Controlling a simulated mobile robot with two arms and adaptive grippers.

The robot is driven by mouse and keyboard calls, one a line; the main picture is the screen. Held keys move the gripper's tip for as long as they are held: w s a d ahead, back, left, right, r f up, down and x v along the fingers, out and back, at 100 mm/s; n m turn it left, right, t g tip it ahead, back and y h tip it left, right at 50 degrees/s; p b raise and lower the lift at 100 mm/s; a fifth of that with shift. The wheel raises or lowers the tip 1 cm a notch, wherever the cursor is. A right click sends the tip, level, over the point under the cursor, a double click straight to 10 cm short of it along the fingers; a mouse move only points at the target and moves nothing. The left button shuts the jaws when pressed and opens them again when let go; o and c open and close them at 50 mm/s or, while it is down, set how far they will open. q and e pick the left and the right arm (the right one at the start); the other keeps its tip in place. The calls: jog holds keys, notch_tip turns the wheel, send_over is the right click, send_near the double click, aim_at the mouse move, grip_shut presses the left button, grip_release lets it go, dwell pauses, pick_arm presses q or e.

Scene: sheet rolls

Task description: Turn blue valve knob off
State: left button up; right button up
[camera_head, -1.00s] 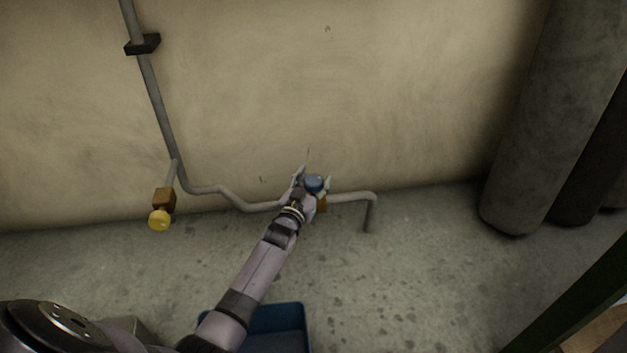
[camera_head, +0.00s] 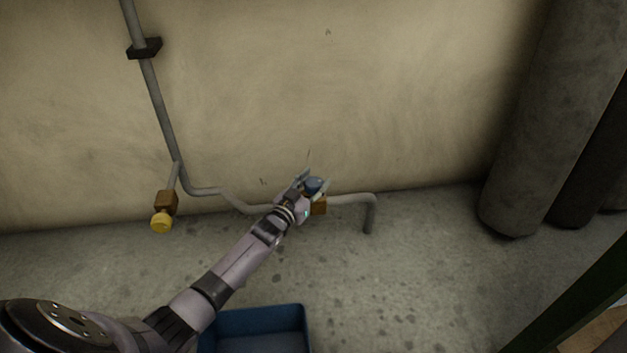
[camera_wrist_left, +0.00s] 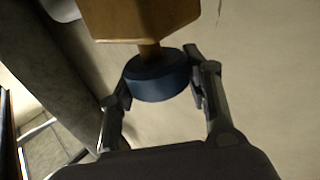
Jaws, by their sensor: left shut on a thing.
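The blue valve knob (camera_head: 314,185) is a small round knob on a brown valve body (camera_head: 319,205) on the grey pipe low along the wall. My left gripper (camera_head: 313,182) reaches it from the lower left, with its fingers on either side of the knob. In the left wrist view the knob (camera_wrist_left: 158,79) sits between the fingertips of my left gripper (camera_wrist_left: 159,88), below the brown valve body (camera_wrist_left: 145,18) and its short stem. The left gripper is shut on the knob. My right gripper is not in view.
A yellow knob (camera_head: 161,221) hangs on another brown valve at the left. A blue bin (camera_head: 303,318) stands on the floor below my arm. Large grey rolls (camera_head: 550,120) stand at the right. The floor between is clear.

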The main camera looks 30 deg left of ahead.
pick_arm(q)
jog(key=shift+r+m+h, duration=0.1)
jog(key=shift+m+h, duration=0.4)
jog(key=shift+h, duration=0.3)
jog(key=o, duration=1.2)
jog(key=shift+s, duration=0.1)
jog(key=shift+s+a, duration=0.1)
jog(key=shift+s, duration=0.2)
jog(key=s, duration=0.3)
jog(key=s+a, duration=0.1)
jog(key=s, duration=0.7)
jog(key=shift+a, duration=0.3)
